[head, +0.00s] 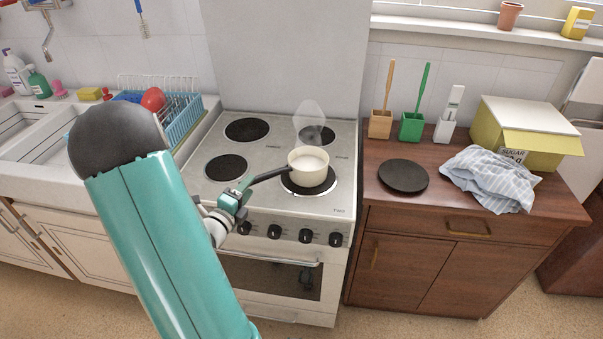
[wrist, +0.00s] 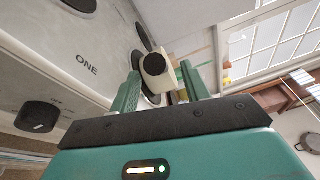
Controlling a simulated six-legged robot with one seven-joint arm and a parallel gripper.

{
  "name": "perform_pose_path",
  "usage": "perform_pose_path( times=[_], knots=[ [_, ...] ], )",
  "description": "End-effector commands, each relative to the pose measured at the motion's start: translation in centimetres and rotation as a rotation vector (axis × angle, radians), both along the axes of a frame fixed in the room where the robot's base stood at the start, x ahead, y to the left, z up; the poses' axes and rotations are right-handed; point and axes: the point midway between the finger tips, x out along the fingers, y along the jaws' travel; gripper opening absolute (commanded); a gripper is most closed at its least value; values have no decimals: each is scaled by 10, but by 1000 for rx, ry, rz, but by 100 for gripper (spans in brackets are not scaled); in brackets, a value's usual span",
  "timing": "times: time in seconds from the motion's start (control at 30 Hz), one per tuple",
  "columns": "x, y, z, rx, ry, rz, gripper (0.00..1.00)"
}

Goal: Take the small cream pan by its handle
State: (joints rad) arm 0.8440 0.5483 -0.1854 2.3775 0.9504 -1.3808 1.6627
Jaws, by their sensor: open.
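The small cream pan (head: 308,168) stands on the front right burner of the stove. It holds something pale, and faint steam shows above it. Its dark handle (head: 268,176) points left and toward me. My gripper (head: 242,190) is at the handle's free end. In the wrist view my gripper (wrist: 160,78) is open, one green finger on each side of the handle's round black end (wrist: 154,64). The cream pan (wrist: 157,82) shows partly behind that end. I cannot tell how deep the handle sits between the fingers.
The white stove (head: 268,205) has control knobs (head: 305,235) along its front, just below my gripper. A black round plate (head: 403,176), a striped cloth (head: 490,178) and a yellow box (head: 525,130) are on the right counter. A dish rack (head: 180,120) is at left.

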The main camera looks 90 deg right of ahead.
Motion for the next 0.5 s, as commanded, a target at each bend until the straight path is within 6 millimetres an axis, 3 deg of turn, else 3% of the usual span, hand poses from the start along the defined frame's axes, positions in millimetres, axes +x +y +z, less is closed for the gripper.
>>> perform_pose_path(
  times=[0.3,0.5],
  knots=[
    [-12,-41,1,-1,-1,-2,47],
    [-15,-50,1,0,0,0,47]
  ],
)
